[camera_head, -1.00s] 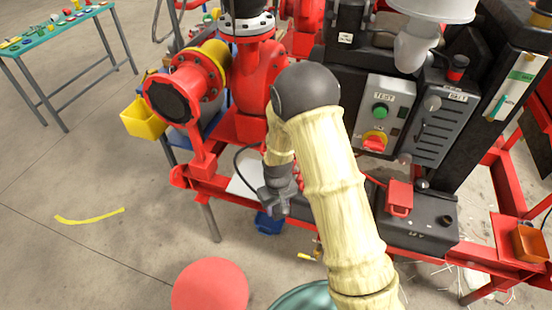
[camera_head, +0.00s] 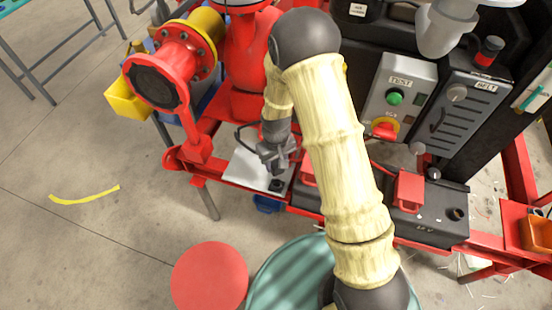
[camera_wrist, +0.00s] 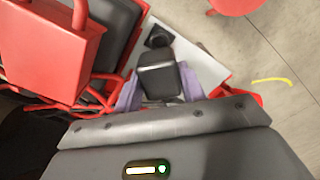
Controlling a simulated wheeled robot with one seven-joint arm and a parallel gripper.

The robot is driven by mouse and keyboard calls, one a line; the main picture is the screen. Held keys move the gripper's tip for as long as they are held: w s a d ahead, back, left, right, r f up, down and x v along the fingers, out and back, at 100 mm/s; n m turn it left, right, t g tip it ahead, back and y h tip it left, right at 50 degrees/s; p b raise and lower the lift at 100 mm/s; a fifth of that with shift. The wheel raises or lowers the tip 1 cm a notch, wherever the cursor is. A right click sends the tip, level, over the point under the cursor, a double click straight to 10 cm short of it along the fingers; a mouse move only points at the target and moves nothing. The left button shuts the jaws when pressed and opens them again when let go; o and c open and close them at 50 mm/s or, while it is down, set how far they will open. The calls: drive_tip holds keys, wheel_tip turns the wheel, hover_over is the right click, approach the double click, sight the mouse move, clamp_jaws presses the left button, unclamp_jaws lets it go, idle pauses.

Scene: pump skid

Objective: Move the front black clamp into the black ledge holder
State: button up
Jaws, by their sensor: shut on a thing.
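My gripper (camera_head: 277,160) is over the white ledge plate (camera_head: 243,168) on the red skid frame. In the wrist view its pale purple fingers (camera_wrist: 157,92) are shut on the black clamp (camera_wrist: 160,76), a dark block with rounded edges. Just beyond the clamp is a small black holder (camera_wrist: 158,38) on the white plate; in the head view it shows just below my fingertips (camera_head: 276,186). The clamp partly overlaps the holder in the wrist view, so I cannot tell whether they touch. In the head view the clamp is largely hidden by my gripper.
A red clamp (camera_head: 408,191) sits on the black battery (camera_head: 425,222) at right; red parts also loom at upper left in the wrist view (camera_wrist: 48,48). A red flanged pipe (camera_head: 160,80) and yellow bin (camera_head: 127,98) stand to the left. Open floor lies at left.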

drive_tip(key=shift+f, duration=0.1)
drive_tip(key=shift+f+b, duration=2.05)
drive_tip(key=shift+f, duration=0.55)
drive_tip(key=shift+f+b, duration=1)
drive_tip(key=shift+f, duration=0.8)
drive_tip(key=o, duration=1.2)
drive_tip(key=shift+o, duration=0.2)
drive_tip(key=shift+r, duration=0.1)
wheel_tip(320, 180, up, 17)
hover_over(276, 162)
drive_tip(key=shift+r, duration=0.15)
